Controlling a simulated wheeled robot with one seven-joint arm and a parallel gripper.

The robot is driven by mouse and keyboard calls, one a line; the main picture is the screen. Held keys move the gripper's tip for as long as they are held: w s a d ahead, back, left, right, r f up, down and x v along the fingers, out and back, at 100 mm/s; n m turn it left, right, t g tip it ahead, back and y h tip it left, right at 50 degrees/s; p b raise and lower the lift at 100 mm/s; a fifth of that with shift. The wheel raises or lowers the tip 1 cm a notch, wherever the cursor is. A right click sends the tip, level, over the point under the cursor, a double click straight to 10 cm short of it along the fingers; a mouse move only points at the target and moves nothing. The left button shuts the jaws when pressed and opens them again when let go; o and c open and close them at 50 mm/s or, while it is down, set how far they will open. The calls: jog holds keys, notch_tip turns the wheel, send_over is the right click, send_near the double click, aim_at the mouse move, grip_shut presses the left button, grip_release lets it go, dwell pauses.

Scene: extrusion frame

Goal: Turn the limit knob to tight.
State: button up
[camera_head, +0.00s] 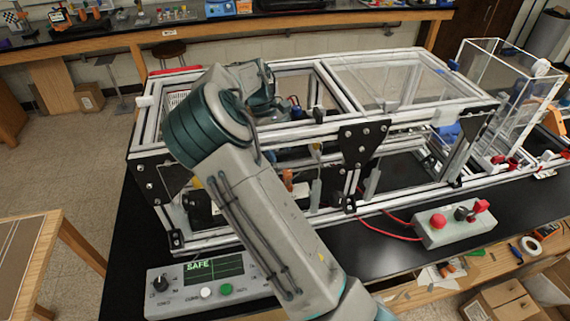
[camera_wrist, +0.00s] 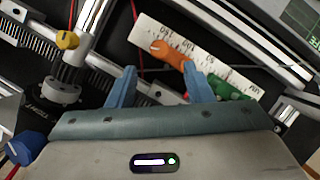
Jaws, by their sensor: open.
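A grey control panel (camera_head: 215,285) lies on the black bench at the lower left of the head view. It has a black knob (camera_head: 160,283), a screen reading SAFE, a white button and a green button. I cannot read the labels round the knob, so I cannot tell its setting or whether it is the limit knob. My gripper (camera_wrist: 160,88) is open, with its blue fingers apart, inside the extrusion frame (camera_head: 340,130). In the wrist view an orange piece (camera_wrist: 170,52) and a green piece (camera_wrist: 228,88) lie near the fingers over a white ruler (camera_wrist: 190,45). The head view hides my fingertips.
A yellow knob (camera_wrist: 67,40) on a post and a blue knob (camera_wrist: 28,145) stand left of my gripper. Frame bars surround my arm. A grey box (camera_head: 455,225) with red buttons and red cables sits at the right. Bare bench separates it from the panel.

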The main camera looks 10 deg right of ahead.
jog(key=p+x, duration=0.1)
jog(key=x, duration=0.5)
jog(key=shift+s+f, duration=0.1)
jog(key=shift+f, duration=0.1)
jog(key=shift+d, duration=0.1)
jog(key=c, duration=1)
